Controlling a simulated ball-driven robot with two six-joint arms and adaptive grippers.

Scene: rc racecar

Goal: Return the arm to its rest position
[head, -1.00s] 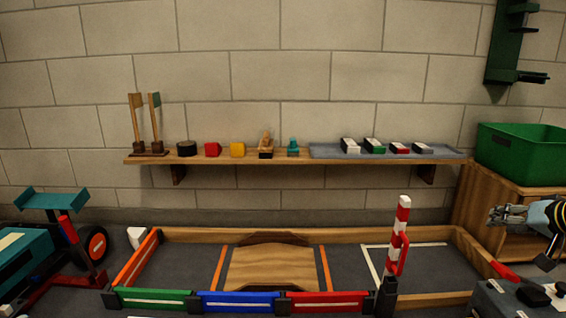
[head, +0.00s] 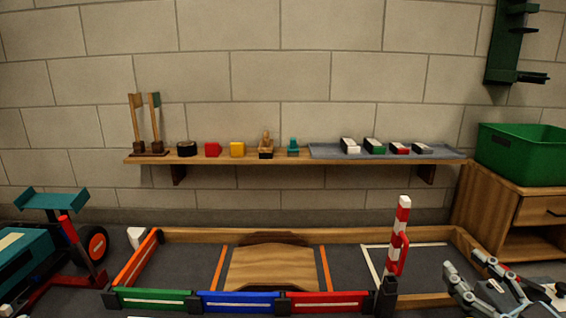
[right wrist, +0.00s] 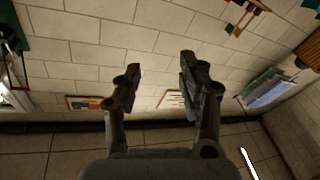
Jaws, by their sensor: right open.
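My right gripper (head: 464,263) is at the lower right of the head view, open and empty, over the right end of the wood-edged track (head: 340,234). Its two fingers point up and to the left in the picture. In the right wrist view, the same open gripper (right wrist: 160,68) shows dark fingers spread apart, with nothing between them. My left gripper is not in view.
A red-and-white striped post (head: 402,225) stands left of the right gripper. A wooden cabinet (head: 530,211) with a green bin (head: 522,158) is behind it. A wall shelf (head: 225,160) holds small items. A teal car (head: 28,262) stands at far left.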

